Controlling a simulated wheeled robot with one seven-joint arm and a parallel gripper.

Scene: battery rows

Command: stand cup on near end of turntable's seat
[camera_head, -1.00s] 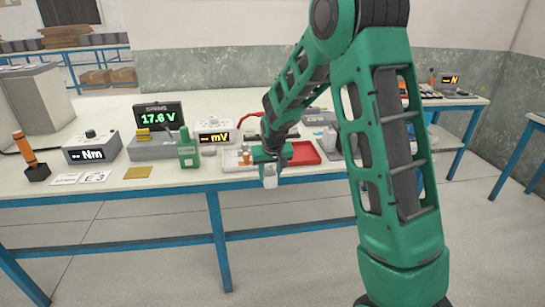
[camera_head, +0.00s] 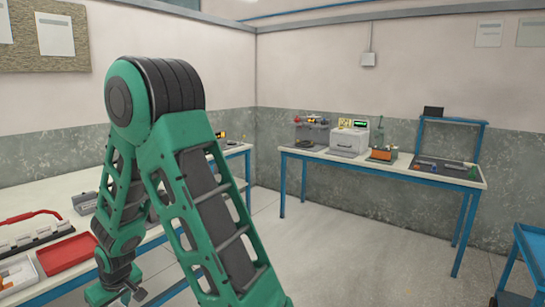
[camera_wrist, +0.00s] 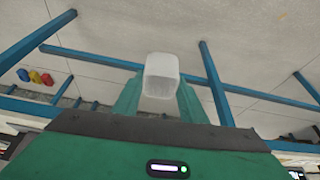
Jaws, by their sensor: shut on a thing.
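A white, translucent cup (camera_wrist: 161,76) is held between the green fingers of my gripper (camera_wrist: 160,98) in the wrist view. The gripper is shut on it, with floor and blue table legs beyond. In the head view my gripper (camera_head: 122,293) is at the lower left, beside the near table's edge; the cup cannot be made out there.
The near table holds a red tray (camera_head: 66,253) and a rack with a red handle (camera_head: 30,238). The far table carries a white box-shaped device (camera_head: 349,141), an orange bin (camera_head: 381,155) and a dark mat (camera_head: 445,167). Open floor lies between the tables. A blue cart (camera_head: 535,255) stands at right.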

